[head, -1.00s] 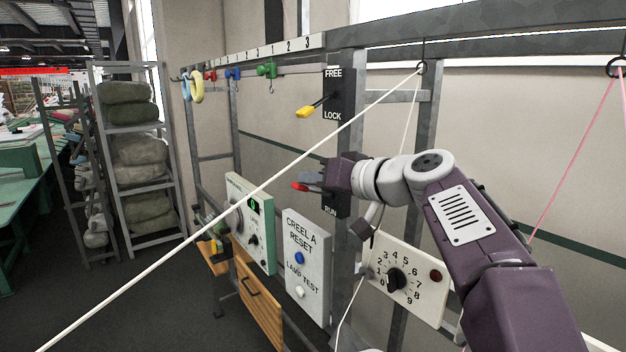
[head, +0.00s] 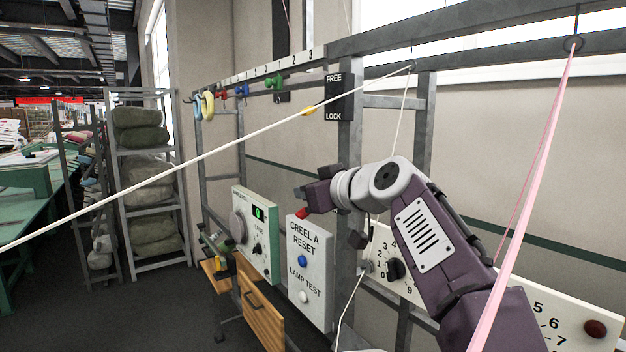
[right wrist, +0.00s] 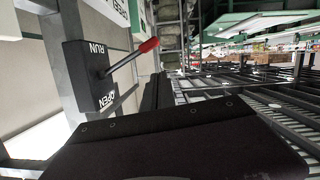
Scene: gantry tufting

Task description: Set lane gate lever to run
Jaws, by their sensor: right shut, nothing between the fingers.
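The lane gate lever has a red tip (head: 302,213), which shows just below my right gripper (head: 305,192) in the head view. In the right wrist view the red-tipped lever (right wrist: 148,46) sticks out from a dark plate (right wrist: 88,78) marked RUN at one end and OPEN at the other. Its tip leans towards the RUN end. My right gripper (right wrist: 155,92) is shut and empty, close beside the lever. I cannot tell whether they touch. In the head view my right gripper and arm hide the plate. My left gripper is out of view.
A FREE/LOCK plate (head: 339,97) with a yellow lever (head: 309,111) is above. A CREEL A RESET panel (head: 310,270) and a green panel (head: 256,235) stand below left. A numbered dial panel (head: 378,240) is partly behind my arm. White yarn (head: 180,172) and pink yarn (head: 533,190) cross the view.

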